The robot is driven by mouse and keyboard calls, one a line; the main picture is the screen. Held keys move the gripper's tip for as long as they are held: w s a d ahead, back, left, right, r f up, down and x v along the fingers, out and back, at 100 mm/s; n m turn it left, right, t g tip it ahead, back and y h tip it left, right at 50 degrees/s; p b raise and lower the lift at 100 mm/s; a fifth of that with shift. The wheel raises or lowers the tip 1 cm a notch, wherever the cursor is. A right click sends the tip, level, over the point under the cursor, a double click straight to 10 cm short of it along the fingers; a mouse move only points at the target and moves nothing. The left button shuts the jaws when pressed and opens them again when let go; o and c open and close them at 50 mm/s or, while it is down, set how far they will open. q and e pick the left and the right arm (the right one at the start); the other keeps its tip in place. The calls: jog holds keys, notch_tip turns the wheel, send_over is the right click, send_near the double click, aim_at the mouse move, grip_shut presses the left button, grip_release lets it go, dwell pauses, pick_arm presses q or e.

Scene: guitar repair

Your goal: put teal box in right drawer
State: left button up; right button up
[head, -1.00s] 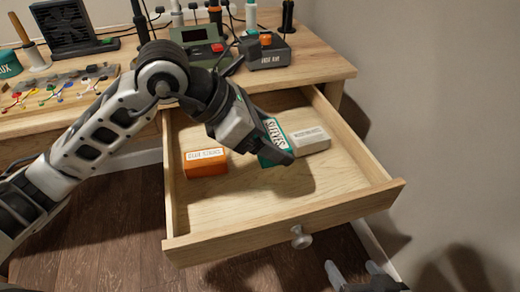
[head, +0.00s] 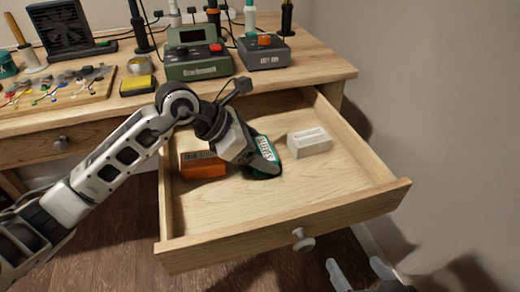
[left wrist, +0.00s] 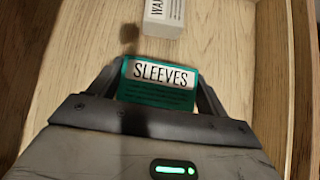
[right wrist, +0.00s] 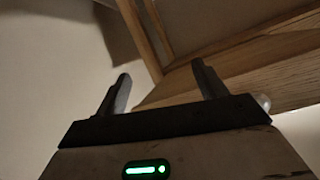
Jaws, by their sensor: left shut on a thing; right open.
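The right drawer (head: 330,200) is pulled open under the bench. The teal box (head: 264,150), labelled SLEEVES in the left wrist view (left wrist: 158,84), is between the fingers of my left gripper (head: 262,168). My left gripper is shut on it, inside the drawer's outline. Whether the box touches the drawer floor I cannot tell. My right gripper (head: 352,276) is open and empty, low in front of the drawer; its fingers also show in the right wrist view (right wrist: 160,92).
An orange box (head: 203,165) lies in the drawer, left of the teal box and partly behind my gripper. A white box (head: 309,142) lies to its right. The drawer's front half is clear. The drawer knob (head: 303,240) sticks out towards me. Electronics stand on the bench (head: 320,68).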

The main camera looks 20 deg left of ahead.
pick_arm(q)
jog(key=shift+f, duration=0.2)
jog(key=o, duration=1)
pick_arm(e)
jog(key=shift+s+f, duration=0.1)
jog(key=shift+f, duration=0.05)
pick_arm(q)
jog(key=shift+r, duration=0.15)
jog(key=shift+a+r, duration=0.1)
jog(key=shift+r, duration=0.15)
jog(key=p+v, duration=0.1)
jog(key=v, duration=1)
jog(key=shift+s+a+p, duration=0.15)
jog(key=shift+p, duration=0.25)
jog(key=shift+s+r, duration=0.1)
jog(key=shift+r, duration=0.05)
pick_arm(e)
jog(key=shift+d+f+g, duration=0.3)
jog(key=shift+f+g, duration=0.2)
jog(key=shift+f, duration=0.3)
